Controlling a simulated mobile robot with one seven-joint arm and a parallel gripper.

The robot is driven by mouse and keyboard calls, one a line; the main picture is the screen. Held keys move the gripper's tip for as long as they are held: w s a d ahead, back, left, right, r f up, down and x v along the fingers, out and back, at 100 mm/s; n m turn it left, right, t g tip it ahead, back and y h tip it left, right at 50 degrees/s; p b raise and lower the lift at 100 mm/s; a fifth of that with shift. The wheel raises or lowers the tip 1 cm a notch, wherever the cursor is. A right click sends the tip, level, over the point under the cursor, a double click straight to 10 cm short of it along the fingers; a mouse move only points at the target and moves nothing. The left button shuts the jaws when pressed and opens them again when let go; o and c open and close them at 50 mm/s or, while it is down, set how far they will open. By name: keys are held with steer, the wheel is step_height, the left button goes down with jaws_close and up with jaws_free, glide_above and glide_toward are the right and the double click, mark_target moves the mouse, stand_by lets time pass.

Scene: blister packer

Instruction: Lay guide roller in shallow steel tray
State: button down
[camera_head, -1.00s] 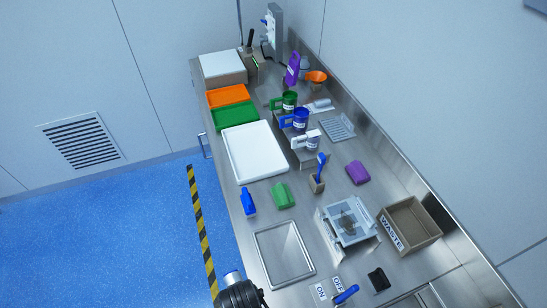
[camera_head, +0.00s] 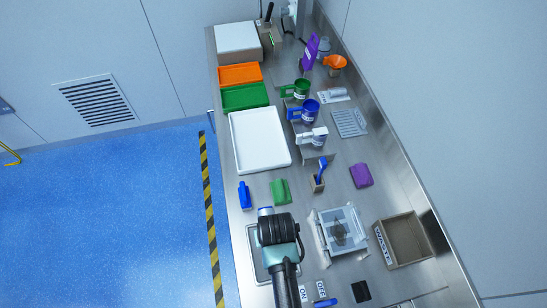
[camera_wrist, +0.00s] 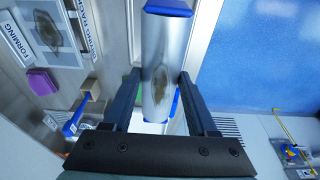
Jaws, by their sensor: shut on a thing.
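The guide roller (camera_wrist: 156,48) is a silver cylinder with blue ends and a brownish smudge on its side. In the wrist view my gripper (camera_wrist: 158,76) is shut on it, one finger on each side. In the head view my gripper (camera_head: 266,213) is over the far part of the shallow steel tray (camera_head: 254,258) and hides much of it. Only the tray's left rim and small bits show around my arm. A small piece of the roller (camera_head: 265,209) shows past the gripper; its height above the tray cannot be told.
ON and OFF labels lie near the front. A large white tray (camera_head: 260,140) is farther back.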

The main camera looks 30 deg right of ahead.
steer(key=shift+w+d+p, duration=0.15)
steer(key=shift+d+p, duration=0.15)
steer(key=shift+d, duration=0.05)
steer(key=shift+f+b, duration=0.4)
steer(key=shift+f, duration=0.05)
steer(key=shift+a+f+b, duration=0.2)
steer(key=shift+f+b, duration=0.45)
steer(key=shift+f, duration=0.1)
steer(key=b+x, duration=0.2)
steer(key=x, duration=0.1)
steer(key=s+b+x, duration=0.1)
steer(key=b+x, duration=0.2)
steer(key=s+b+x, duration=0.1)
steer(key=b+x, duration=0.1)
steer(key=x, duration=0.2)
steer(key=shift+a+f, duration=0.2)
steer(key=shift+a, duration=0.05)
steer(key=shift+f+b, duration=0.15)
steer(key=shift+b, duration=0.15)
steer(key=shift+f, duration=0.6)
stand_by(2.5)
jaws_free()
stand_by(0.3)
